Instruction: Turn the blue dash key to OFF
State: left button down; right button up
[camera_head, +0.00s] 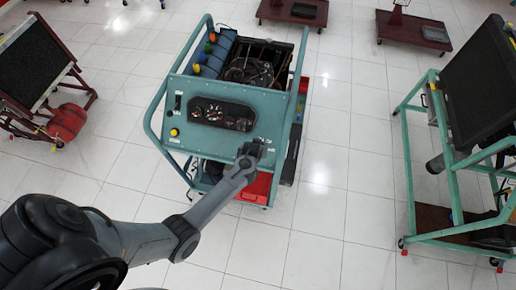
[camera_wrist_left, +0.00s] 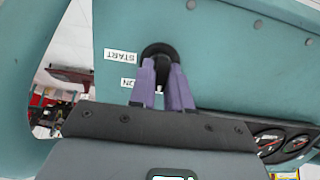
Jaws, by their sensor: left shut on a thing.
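The teal dash panel (camera_head: 225,115) of the engine trainer faces me in the head view. My left gripper (camera_head: 252,148) is at the panel's right side and covers the key there. In the left wrist view, my left gripper (camera_wrist_left: 162,72) has its two purple fingers closed in at a round black key switch (camera_wrist_left: 158,50) on the panel. The blue key itself is hidden between the fingers. A START label (camera_wrist_left: 120,55) and an ON label (camera_wrist_left: 127,83), both upside down, are beside the switch. No OFF label shows. My right gripper is in neither view.
A gauge cluster (camera_head: 221,114) and a yellow knob (camera_head: 174,132) are on the same panel. Teal frame tubes (camera_head: 152,115) stand out around it. A red tray (camera_head: 257,187) is below. Other trainers stand left and right, with clear tiled floor between.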

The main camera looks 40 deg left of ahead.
pick_arm(q)
jog(key=c, duration=1.2)
grip_release()
jog(key=shift+o, duration=0.2)
jog(key=shift+r, duration=0.1)
jog(key=p+v, duration=0.1)
jog(key=v, duration=0.9)
jog(key=shift+s+r, duration=0.15)
jog(key=shift+r, duration=0.15)
